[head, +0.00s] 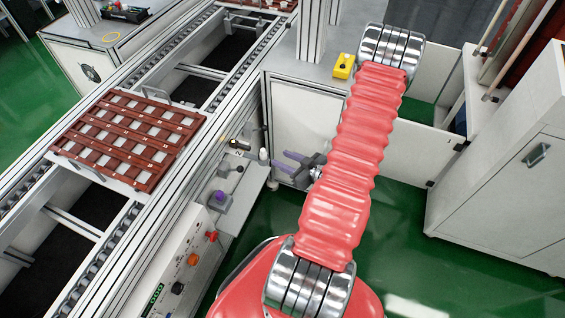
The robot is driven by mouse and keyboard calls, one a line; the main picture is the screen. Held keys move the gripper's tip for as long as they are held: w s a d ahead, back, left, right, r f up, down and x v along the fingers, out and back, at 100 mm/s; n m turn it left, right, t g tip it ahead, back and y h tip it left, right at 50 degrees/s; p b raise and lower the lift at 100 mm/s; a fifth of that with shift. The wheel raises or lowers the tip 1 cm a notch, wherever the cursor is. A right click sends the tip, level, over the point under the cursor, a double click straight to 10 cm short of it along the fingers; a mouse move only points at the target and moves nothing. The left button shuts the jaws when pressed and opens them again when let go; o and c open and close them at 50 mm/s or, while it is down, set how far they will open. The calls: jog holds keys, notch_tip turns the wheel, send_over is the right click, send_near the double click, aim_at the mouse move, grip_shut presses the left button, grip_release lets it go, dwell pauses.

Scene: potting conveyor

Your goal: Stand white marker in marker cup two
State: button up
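A small white upright piece, which looks like the white marker (263,154), stands at the edge of the white workstation beside the conveyor. It is too small to tell whether it stands in a cup. A grey holder (215,204) nearer the camera has a purple item (221,196) upright in it. A small mark that looks like a "2" shows by a dark fitting (238,168), but I cannot tell which cup it labels. My gripper (278,158) points left, just right of the white piece. Its two purple-tipped fingers are spread, and nothing shows between them.
The conveyor holds a brown tray (103,145) with several pale cells at the left. A control panel (175,275) with knobs and a red button is below the holders. A yellow box (344,66) sits on the back bench. A white cabinet (510,190) stands at the right.

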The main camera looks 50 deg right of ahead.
jog(key=shift+w, duration=0.1)
dwell(0.3)
jog(key=w+d+r+n+g+h, duration=0.2)
jog(key=w+r+g, duration=0.2)
jog(key=w+r, duration=0.5)
jog(key=w+a+r+m+g+h, duration=0.15)
jog(key=a+r, duration=0.55)
jog(key=r, duration=0.7)
jog(key=s+a+r+y, duration=0.1)
jog(key=s+a+r, duration=0.3)
jog(key=a, duration=0.5)
jog(key=s+a+r+g+y, duration=0.1)
jog(key=s+a+r+y, duration=0.1)
jog(key=s+a+r, duration=0.3)
jog(key=s+a+r+g+y, duration=0.1)
jog(key=s+a+r, duration=0.3)
jog(key=a, duration=0.9)
jog(key=s, duration=0.2)
jog(key=shift+s+a+r, duration=0.15)
jog(key=shift+s+a, duration=0.1)
jog(key=shift+s, duration=0.05)
